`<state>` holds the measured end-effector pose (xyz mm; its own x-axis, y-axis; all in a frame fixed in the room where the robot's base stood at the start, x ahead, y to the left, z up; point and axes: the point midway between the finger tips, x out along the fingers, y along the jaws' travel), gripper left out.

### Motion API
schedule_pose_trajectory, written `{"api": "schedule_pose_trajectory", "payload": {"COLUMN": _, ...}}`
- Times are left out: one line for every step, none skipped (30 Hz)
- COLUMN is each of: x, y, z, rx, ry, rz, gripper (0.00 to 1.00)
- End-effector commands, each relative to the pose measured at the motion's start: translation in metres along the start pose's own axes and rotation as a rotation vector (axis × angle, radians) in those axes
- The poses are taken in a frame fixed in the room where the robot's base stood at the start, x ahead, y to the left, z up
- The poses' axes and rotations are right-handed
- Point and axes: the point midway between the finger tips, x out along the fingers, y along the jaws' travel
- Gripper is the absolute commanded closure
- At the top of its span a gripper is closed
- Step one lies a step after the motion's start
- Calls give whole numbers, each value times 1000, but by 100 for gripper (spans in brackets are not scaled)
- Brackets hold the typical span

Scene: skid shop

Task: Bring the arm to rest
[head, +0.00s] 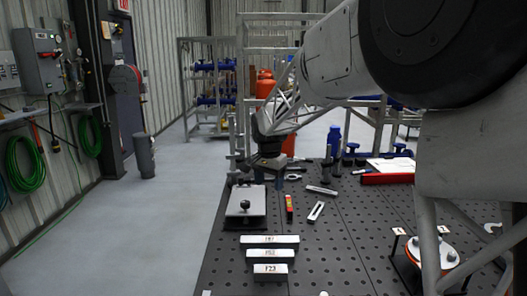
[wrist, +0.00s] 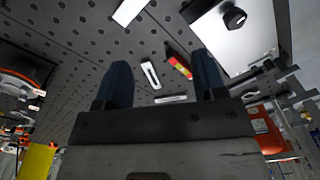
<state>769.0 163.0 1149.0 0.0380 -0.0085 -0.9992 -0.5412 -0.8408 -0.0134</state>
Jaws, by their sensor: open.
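My gripper (head: 268,177) hangs above the far left part of the dark perforated table (head: 330,245), with its fingers pointing down. In the wrist view, the two dark blue fingers of my gripper (wrist: 161,76) stand well apart with nothing held between them. Past the fingers, a slotted pale bar (wrist: 150,74) and a small red and yellow level (wrist: 178,65) lie on the table. My arm reaches in from the upper right of the head view and hides part of the background.
A pale plate with a black knob (head: 245,205) sits at the table's left edge. Labelled blocks (head: 270,255) line the front. A red tray (head: 388,178) is at the back right, and a round orange-edged fixture (head: 432,252) at the right. Open floor (head: 150,225) lies left.

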Motion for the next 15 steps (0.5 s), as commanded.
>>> {"api": "schedule_pose_trajectory", "payload": {"x": -8, "y": 14, "z": 6, "rx": -10, "ry": 5, "rz": -5, "gripper": 36}}
{"api": "schedule_pose_trajectory", "payload": {"x": -11, "y": 21, "z": 9, "rx": -20, "ry": 7, "rz": -7, "gripper": 36}}
{"api": "schedule_pose_trajectory", "payload": {"x": -15, "y": 30, "z": 14, "rx": -32, "ry": 11, "rz": -11, "gripper": 36}}
{"api": "schedule_pose_trajectory", "payload": {"x": -18, "y": 38, "z": 17, "rx": -42, "ry": 13, "rz": -12, "gripper": 36}}
{"api": "schedule_pose_trajectory", "payload": {"x": -21, "y": 45, "z": 21, "rx": -50, "ry": 15, "rz": -14, "gripper": 36}}
{"api": "schedule_pose_trajectory", "payload": {"x": -24, "y": 55, "z": 26, "rx": -63, "ry": 18, "rz": -16, "gripper": 36}}
{"api": "schedule_pose_trajectory", "payload": {"x": -27, "y": 62, "z": 30, "rx": -71, "ry": 21, "rz": -18, "gripper": 36}}
{"api": "schedule_pose_trajectory", "payload": {"x": -30, "y": 69, "z": 33, "rx": -80, "ry": 23, "rz": -20, "gripper": 36}}
{"api": "schedule_pose_trajectory", "payload": {"x": -32, "y": 79, "z": 39, "rx": -92, "ry": 26, "rz": -22, "gripper": 36}}
{"api": "schedule_pose_trajectory", "payload": {"x": -35, "y": 86, "z": 43, "rx": -101, "ry": 30, "rz": -25, "gripper": 36}}
{"api": "schedule_pose_trajectory", "payload": {"x": -37, "y": 93, "z": 47, "rx": -111, "ry": 32, "rz": -26, "gripper": 36}}
{"api": "schedule_pose_trajectory", "payload": {"x": -40, "y": 102, "z": 52, "rx": -123, "ry": 36, "rz": -29, "gripper": 36}}
{"api": "schedule_pose_trajectory", "payload": {"x": -42, "y": 110, "z": 57, "rx": -132, "ry": 39, "rz": -31, "gripper": 36}}
{"api": "schedule_pose_trajectory", "payload": {"x": -44, "y": 116, "z": 60, "rx": -140, "ry": 42, "rz": -33, "gripper": 36}}
{"api": "schedule_pose_trajectory", "payload": {"x": -46, "y": 126, "z": 66, "rx": -153, "ry": 46, "rz": -35, "gripper": 36}}
